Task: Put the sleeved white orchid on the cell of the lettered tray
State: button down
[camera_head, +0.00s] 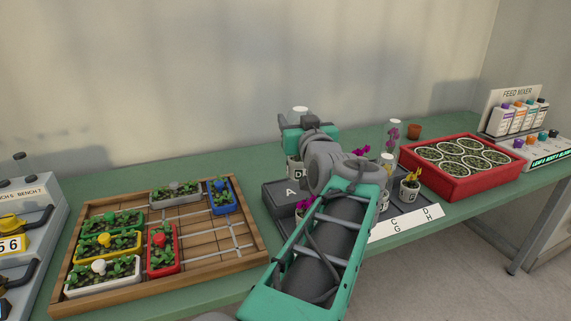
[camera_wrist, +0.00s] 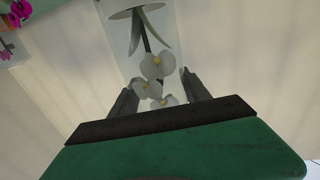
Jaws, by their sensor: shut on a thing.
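The sleeved white orchid (camera_wrist: 150,67) shows in the wrist view, with white flowers inside a clear sleeve. My gripper (camera_wrist: 156,95) has one finger on each side of the sleeve and is shut on it. In the head view my gripper (camera_head: 300,137) is over the back left of the dark lettered tray (camera_head: 271,196), and the sleeve top (camera_head: 299,109) shows above it. A white pot marked D (camera_head: 292,171) shows below the gripper; I cannot tell whether it touches the tray. The tray has an A at its left and a white strip (camera_head: 408,222) with C, G, D, H. My arm hides its middle.
A yellow-flowered pot (camera_head: 410,190) and a sleeved magenta orchid (camera_head: 393,136) are at the tray's right. A red crate (camera_head: 460,186) of round pots stands further right, a wooden planter tray (camera_head: 257,245) at left. Bottles stand by the feed mixer sign (camera_head: 517,93).

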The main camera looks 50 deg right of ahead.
aim_at(299, 166)
jog(key=w+d+f, duration=0.3)
jog(key=f, duration=0.2)
jog(key=w+d+f+b, duration=0.1)
jog(key=w+d+f, duration=0.2)
jog(key=f, duration=0.3)
jog(key=shift+w+f, duration=0.25)
jog(key=shift+w, duration=0.5)
jog(key=c, duration=0.5)
grip_release()
jog(key=shift+d+r, duration=0.1)
jog(key=v, duration=1.2)
jog(key=shift+r, duration=0.1)
